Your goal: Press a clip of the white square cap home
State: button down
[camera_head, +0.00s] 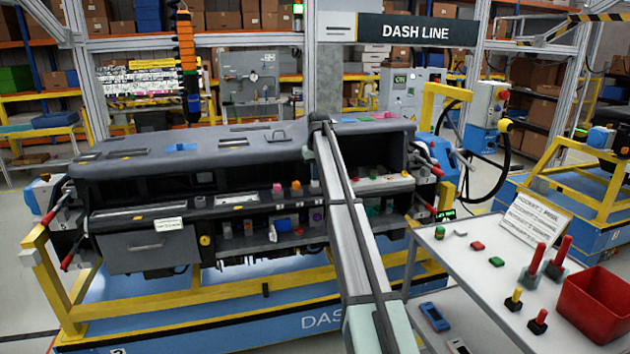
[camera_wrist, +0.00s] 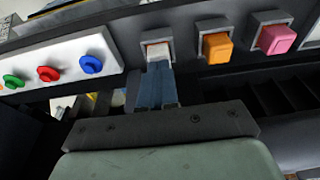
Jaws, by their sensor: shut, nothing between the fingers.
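The white square cap (camera_wrist: 157,50) sits in a dark square socket on the dashboard's front rail in the wrist view. My gripper (camera_wrist: 156,66) is shut and empty. Its bluish fingers lie close together, with the tips at the cap's near edge and covering its lower part. I cannot tell whether the tips touch the cap. The cap's clips cannot be made out. In the head view my arm hides both the cap and the gripper's fingers. The dashboard module (camera_head: 190,160) spans the middle of that view.
An orange square cap (camera_wrist: 217,47) and a pink square cap (camera_wrist: 275,38) stand right of the white one in the wrist view. A white panel (camera_wrist: 62,62) with green, red and blue round knobs is at left. A side table (camera_head: 470,270) carries a red bin (camera_head: 598,305).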

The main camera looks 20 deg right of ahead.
jog(key=shift+r, duration=0.1)
notch_tip(320, 180, up, 8)
dwell(0.9)
jog(key=shift+f, duration=0.2)
